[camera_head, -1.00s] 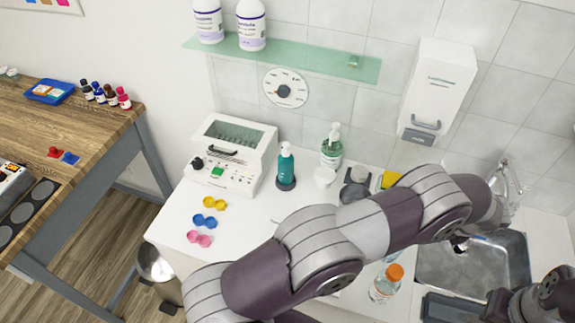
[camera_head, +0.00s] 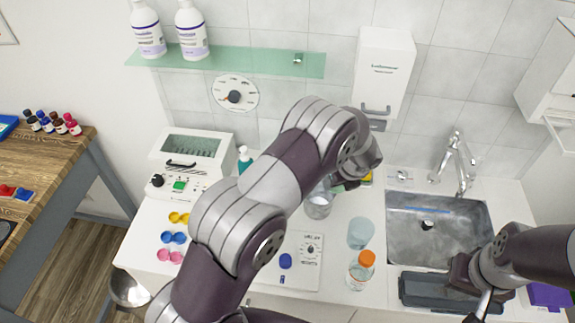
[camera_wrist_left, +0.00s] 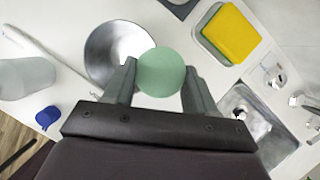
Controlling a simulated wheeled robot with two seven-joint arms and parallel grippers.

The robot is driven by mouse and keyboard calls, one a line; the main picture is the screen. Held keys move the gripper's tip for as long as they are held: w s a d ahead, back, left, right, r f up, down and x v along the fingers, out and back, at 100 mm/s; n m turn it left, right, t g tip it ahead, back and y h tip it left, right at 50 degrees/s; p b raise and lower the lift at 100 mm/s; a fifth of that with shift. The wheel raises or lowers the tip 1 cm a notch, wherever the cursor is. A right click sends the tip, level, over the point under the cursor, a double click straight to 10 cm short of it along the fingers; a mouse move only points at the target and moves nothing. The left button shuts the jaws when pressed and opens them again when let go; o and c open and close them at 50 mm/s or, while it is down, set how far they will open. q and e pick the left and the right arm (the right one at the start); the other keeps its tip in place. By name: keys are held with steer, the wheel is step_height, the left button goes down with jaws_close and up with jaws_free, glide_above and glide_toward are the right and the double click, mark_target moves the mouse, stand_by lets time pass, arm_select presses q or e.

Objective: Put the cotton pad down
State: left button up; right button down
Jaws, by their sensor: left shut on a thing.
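The cotton pad shows in the left wrist view as a pale green round disc (camera_wrist_left: 161,72). My left gripper (camera_wrist_left: 158,90) is shut on it, with one finger on each side. The pad is over the counter, beside and partly in front of a grey metal bowl (camera_wrist_left: 118,45); the gap below it cannot be judged. In the head view my left arm hides most of this gripper and the pad, near the bowl (camera_head: 318,207). My right gripper (camera_head: 475,285) is at the lower right by the dark tray; its fingers are too unclear to read.
A yellow sponge (camera_wrist_left: 232,32) lies on a tray right of the bowl. The sink (camera_head: 440,235), a glass (camera_head: 360,233), an orange-capped bottle (camera_head: 361,270), a blue cap (camera_head: 285,261) and a dark tray (camera_head: 435,292) surround the work area. A glass shelf (camera_head: 235,63) hangs above.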

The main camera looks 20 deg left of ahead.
arm_select(q)
steer(key=a, duration=0.5)
steer(key=w+a+p, duration=0.1)
steer(key=a, duration=0.4)
steer(key=w+a, duration=0.1)
steer(key=a, duration=0.4)
steer(key=shift+w+a+p, duration=0.1)
steer(key=shift+a+p, duration=0.2)
steer(key=shift+a, duration=0.1)
steer(key=shift+a+f, duration=0.15)
steer(key=shift+a, duration=0.05)
step_height(320, 180, down, 4)
steer(key=b, duration=0.4)
steer(key=shift+w+r, duration=0.1)
steer(key=shift+r, duration=0.25)
steer(key=shift+f, duration=0.3)
steer(key=o, duration=0.9)
